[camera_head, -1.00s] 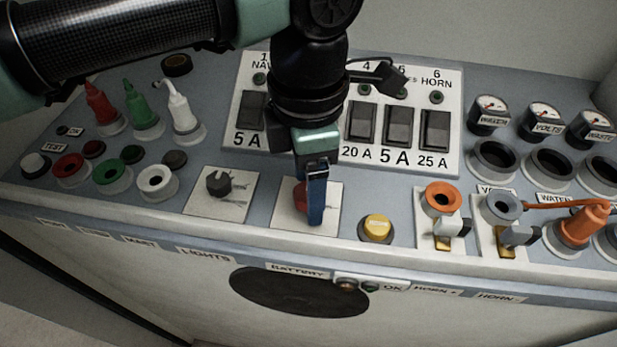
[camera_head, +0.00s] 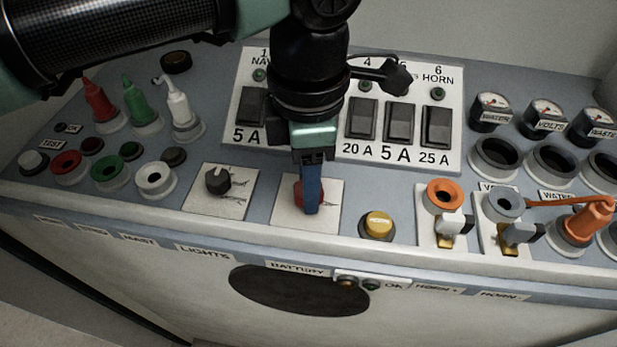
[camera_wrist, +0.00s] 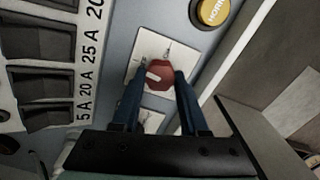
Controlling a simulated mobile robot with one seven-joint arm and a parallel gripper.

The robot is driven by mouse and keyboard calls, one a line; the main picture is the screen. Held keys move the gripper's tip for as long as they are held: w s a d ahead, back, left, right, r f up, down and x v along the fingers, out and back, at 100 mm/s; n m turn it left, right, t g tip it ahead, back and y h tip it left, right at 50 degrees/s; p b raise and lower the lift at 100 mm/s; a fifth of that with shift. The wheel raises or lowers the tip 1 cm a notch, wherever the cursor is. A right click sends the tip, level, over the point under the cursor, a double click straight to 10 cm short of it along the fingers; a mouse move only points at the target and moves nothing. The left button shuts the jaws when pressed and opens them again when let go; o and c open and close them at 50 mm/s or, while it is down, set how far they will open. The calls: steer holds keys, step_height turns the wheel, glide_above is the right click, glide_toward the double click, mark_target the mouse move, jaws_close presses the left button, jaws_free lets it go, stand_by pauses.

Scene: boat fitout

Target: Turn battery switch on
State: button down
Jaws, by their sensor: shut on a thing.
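The battery switch is a red knob (camera_head: 298,193) on a white square plate (camera_head: 333,206), above the BATTERY label on the panel's front edge. In the wrist view the red knob (camera_wrist: 162,84) shows a short white mark on its face. My gripper (camera_head: 310,207) points down at the plate with its blue fingers around the knob. In the wrist view the two fingers (camera_wrist: 158,84) lie on either side of the knob, shut on it. In the head view the fingers hide part of the knob. The plate's small lettering is too small to read.
A black rotary knob (camera_head: 217,181) on a similar plate is to the left. A yellow button (camera_head: 377,225), marked HORN in the wrist view, is close on the right. Black rocker switches (camera_head: 399,125) stand behind. Orange and grey sockets with levers (camera_head: 453,225) are farther right.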

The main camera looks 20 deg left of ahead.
steer(key=m+b, duration=0.1)
steer(key=m, duration=0.3)
steer(key=shift+b, duration=0.4)
steer(key=m+b, duration=0.1)
steer(key=m, duration=0.3)
steer(key=shift+m, duration=0.4)
steer(key=m+b, duration=0.1)
steer(key=m, duration=0.3)
steer(key=shift+m, duration=1.9)
steer(key=shift+r, duration=0.1)
steer(key=shift+c, duration=2.2)
jaws_free()
step_height(320, 180, up, 13)
steer(key=p, duration=0.9)
